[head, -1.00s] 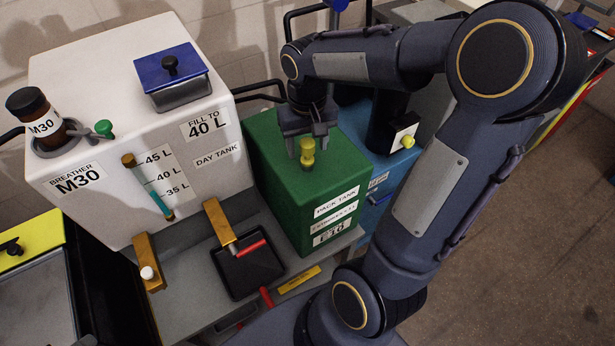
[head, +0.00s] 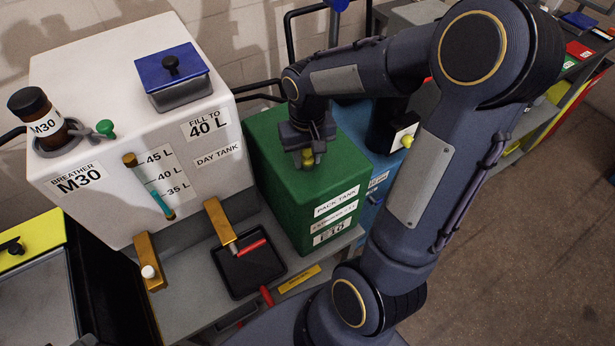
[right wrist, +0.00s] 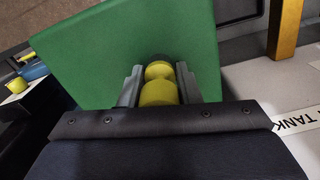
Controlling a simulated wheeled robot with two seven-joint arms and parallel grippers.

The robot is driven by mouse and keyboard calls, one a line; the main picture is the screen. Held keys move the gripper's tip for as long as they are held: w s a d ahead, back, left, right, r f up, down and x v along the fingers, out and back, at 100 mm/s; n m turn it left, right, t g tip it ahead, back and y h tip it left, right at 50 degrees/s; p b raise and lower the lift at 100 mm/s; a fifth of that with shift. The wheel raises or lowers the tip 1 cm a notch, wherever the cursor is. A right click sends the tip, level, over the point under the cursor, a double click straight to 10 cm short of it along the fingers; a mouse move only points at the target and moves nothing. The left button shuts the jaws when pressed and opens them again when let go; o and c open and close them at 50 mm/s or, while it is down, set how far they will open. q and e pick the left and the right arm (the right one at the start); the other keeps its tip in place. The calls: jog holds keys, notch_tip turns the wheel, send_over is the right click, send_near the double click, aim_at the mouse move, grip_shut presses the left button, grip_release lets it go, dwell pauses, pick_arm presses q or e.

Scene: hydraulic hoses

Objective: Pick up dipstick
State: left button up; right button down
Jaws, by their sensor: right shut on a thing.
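The dipstick shows as a yellow knob (head: 308,160) on top of the green pack tank (head: 283,190). Its lower part is hidden inside or behind the tank top. My right gripper (head: 307,158) is over the tank, pointing down, with its fingers shut on the yellow knob. In the right wrist view the knob (right wrist: 158,92) sits between the two grey fingers (right wrist: 160,88), close against the green tank top (right wrist: 110,55). I cannot tell whether the dipstick is seated or lifted slightly. My left gripper is not in view.
The white day tank (head: 130,110) with a blue lid (head: 172,75) and a brown breather bottle (head: 40,112) stands left. A black tray (head: 247,277) with a red-handled part lies in front. A blue container (head: 372,210) stands right of the green tank. Open floor lies right.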

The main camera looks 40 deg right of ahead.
notch_tip(320, 180, up, 28)
jog(key=p, duration=0.1)
jog(key=shift+p, duration=0.35)
dwell(0.5)
